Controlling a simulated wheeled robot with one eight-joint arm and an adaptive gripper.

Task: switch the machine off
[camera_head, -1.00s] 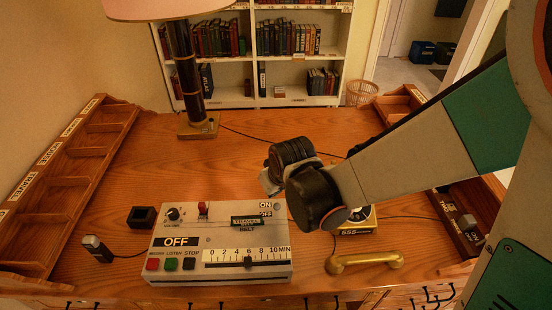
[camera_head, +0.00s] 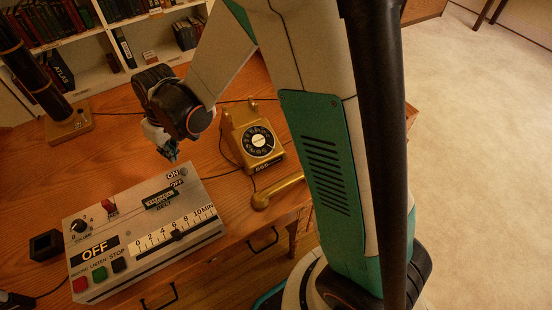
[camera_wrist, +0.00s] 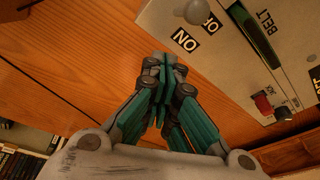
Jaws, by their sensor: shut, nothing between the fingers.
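The machine (camera_head: 150,245) is a pale grey box on the wooden desk, with a dark plate reading OFF (camera_head: 95,250), a slider scale and coloured buttons. Its ON and OFF labels sit at the back right corner. In the wrist view the machine (camera_wrist: 228,75) fills the upper right, and a grey rounded switch knob (camera_wrist: 193,12) stands beside those labels. I cannot tell which way it is set. My gripper (camera_head: 173,156) is shut and empty, pointing down just behind that corner. In the wrist view its fingertips (camera_wrist: 162,62) lie close to the machine's edge, seemingly apart from the knob.
A yellow dial telephone (camera_head: 252,140) stands right of my gripper, its handset (camera_head: 277,192) lying off at the desk's front edge. A lamp (camera_head: 68,118) stands at the back left, a small black box (camera_head: 45,245) left of the machine.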

